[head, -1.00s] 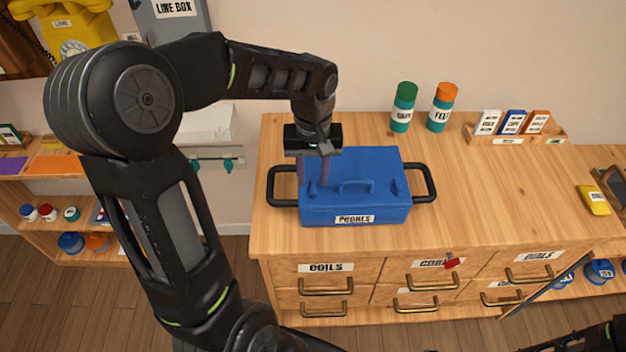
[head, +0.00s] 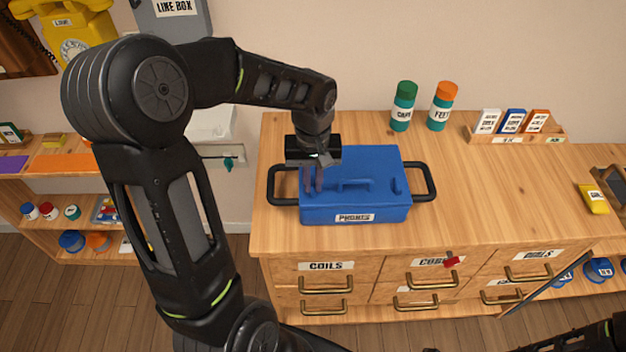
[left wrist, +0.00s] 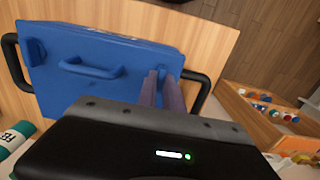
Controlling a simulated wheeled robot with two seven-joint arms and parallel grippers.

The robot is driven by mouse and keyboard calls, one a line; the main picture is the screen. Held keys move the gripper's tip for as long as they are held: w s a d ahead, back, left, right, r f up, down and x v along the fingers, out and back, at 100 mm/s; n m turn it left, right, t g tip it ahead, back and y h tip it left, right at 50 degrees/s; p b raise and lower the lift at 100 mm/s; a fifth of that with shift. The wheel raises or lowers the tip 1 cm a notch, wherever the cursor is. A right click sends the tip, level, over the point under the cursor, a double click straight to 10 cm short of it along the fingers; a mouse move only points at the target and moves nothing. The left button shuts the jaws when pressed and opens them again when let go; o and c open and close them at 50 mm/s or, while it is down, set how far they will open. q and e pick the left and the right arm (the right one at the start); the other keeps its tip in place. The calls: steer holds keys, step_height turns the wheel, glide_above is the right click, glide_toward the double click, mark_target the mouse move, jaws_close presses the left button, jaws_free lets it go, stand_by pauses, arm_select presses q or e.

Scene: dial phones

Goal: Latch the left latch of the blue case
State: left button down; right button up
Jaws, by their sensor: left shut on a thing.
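The blue case (head: 370,212) with a "PHONES" label sits closed on the wooden counter, with a black side handle at each end. Its top handle (head: 353,183) and right latch (head: 397,187) show. My left gripper (head: 313,183) is over the left part of the case, its fingers pointing down and shut at the left latch, which they hide. In the left wrist view, the fingers (left wrist: 163,90) stand against the case (left wrist: 65,85) beside its top handle (left wrist: 92,68). My right gripper is out of view.
Green-capped (head: 402,106) and orange-capped (head: 441,107) jars stand behind the case. A card rack (head: 514,137) is at the back right. Drawers (head: 327,284) form the counter front.

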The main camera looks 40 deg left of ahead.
arm_select(q)
steer(key=shift+m, duration=0.4)
stand_by(0.3)
steer(key=m, duration=0.7)
steer(key=shift+m+b, duration=0.35)
steer(key=shift+m, duration=0.05)
steer(key=m, duration=0.4)
steer(key=shift+m, duration=0.3)
steer(key=m, duration=0.4)
steer(key=shift+m, duration=0.4)
steer(key=c, duration=1.5)
jaws_free()
